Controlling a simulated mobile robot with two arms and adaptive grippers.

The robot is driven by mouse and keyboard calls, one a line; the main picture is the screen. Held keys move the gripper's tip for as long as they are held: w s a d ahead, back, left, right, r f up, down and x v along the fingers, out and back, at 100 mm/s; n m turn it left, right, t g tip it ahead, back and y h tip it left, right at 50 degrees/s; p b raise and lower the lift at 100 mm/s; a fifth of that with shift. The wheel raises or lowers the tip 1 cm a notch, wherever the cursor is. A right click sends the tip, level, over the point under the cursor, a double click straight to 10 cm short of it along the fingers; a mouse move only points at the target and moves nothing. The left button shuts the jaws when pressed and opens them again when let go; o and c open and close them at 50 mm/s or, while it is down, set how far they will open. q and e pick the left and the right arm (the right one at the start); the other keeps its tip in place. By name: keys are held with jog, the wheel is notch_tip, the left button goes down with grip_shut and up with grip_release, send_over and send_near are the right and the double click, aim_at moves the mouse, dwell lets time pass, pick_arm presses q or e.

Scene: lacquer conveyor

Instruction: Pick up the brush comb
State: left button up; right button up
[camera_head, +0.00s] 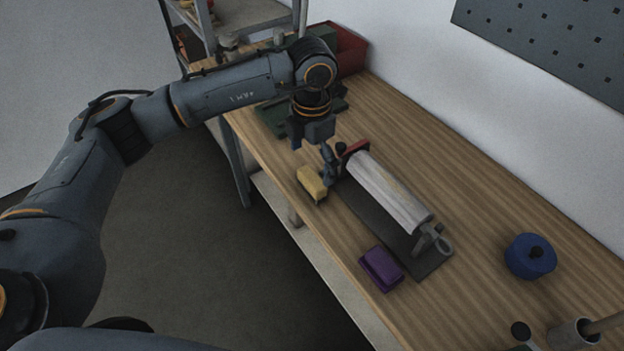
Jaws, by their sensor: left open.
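My left gripper (327,168) hangs pointing down over the wooden workbench (480,205), open and empty. It is just above and to the right of a small yellow block-like object (312,184) near the bench's front edge. A purple rectangular object (380,268) lies further along the same edge. I cannot tell for sure which of these is the brush comb; neither shows clear teeth or bristles at this size. My right gripper is out of view.
A pale roller (388,190) on a dark base plate (431,264) lies right beside the gripper. A blue lidded pot (529,258) and a grey cup (573,333) stand at the right. A red bin (349,50) stands at the back. Bare bench lies behind the roller.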

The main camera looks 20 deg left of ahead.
aim_at(312, 177)
pick_arm(q)
notch_tip(312, 177, down, 6)
jog(key=shift+s+r+p, duration=0.1)
jog(key=shift+r+p, duration=0.15)
jog(key=shift+p, duration=0.8)
jog(key=shift+f, duration=0.25)
jog(key=c, duration=1.2)
